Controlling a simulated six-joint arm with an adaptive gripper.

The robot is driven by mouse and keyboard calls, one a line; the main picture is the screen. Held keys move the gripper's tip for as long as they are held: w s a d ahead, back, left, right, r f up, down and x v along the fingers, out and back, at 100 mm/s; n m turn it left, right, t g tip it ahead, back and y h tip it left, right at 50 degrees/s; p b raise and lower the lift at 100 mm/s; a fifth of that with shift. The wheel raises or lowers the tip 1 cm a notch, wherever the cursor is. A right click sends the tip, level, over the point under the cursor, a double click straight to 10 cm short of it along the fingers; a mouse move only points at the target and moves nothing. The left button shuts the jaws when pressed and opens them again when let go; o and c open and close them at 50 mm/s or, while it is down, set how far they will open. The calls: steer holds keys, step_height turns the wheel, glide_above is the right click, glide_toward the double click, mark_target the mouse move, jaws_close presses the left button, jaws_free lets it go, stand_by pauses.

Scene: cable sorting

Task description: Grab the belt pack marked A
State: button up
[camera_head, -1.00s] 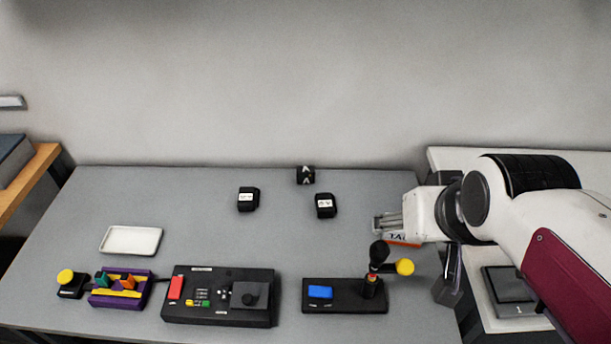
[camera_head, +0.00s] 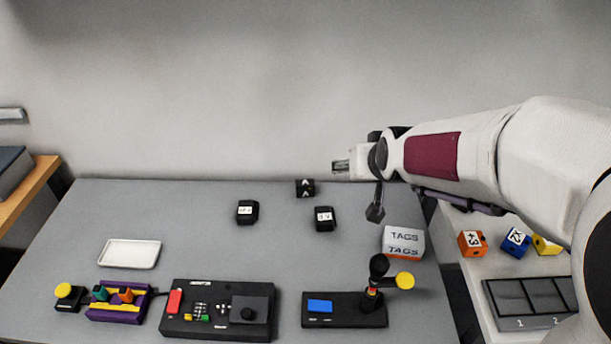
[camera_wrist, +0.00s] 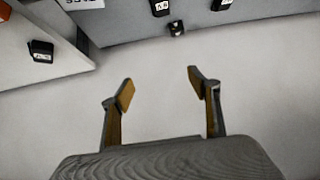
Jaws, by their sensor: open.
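A small black block at the table edge in the wrist view (camera_wrist: 176,28) looks like the same pack. My gripper (camera_head: 340,166) is above and to the right of it, apart from it. In the wrist view my gripper (camera_wrist: 160,86) has its two fingers spread with nothing between them. Two other black packs stand in front, one at left (camera_head: 247,212) and one at right (camera_head: 325,218); their labels are hard to read.
A TAGS box (camera_head: 403,241) stands at the right. A white tray (camera_head: 130,254), a purple-yellow holder (camera_head: 118,312), a control box (camera_head: 190,325) and a joystick unit (camera_head: 345,318) line the front. A side table holds coloured cubes (camera_head: 472,244). The table's middle is clear.

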steer(key=w+a+f+t, duration=0.1)
steer(key=w+a+f, duration=0.2)
steer(key=w+f, duration=0.35)
steer(key=w+a+f+t, duration=0.1)
steer(key=w+a+f, duration=0.2)
steer(key=w+f, duration=0.35)
steer(key=t, duration=0.2)
glide_toward(305, 185)
steer(key=w, duration=0.2)
steer(key=w+d, duration=0.1)
steer(key=shift+f+n+y, duration=0.25)
steer(key=shift+n+y, duration=0.05)
steer(key=shift+w+f, duration=0.1)
steer(key=shift+f, duration=0.4)
steer(key=shift+w+a, duration=0.1)
steer(key=shift+w, duration=0.05)
steer(key=shift+x, duration=1.2)
steer(key=shift+f, duration=0.1)
steer(key=shift+a+x, duration=0.2)
steer(key=shift+x, duration=1.05)
steer(key=shift+a+x, duration=0.15)
steer(key=shift+x, duration=1.1)
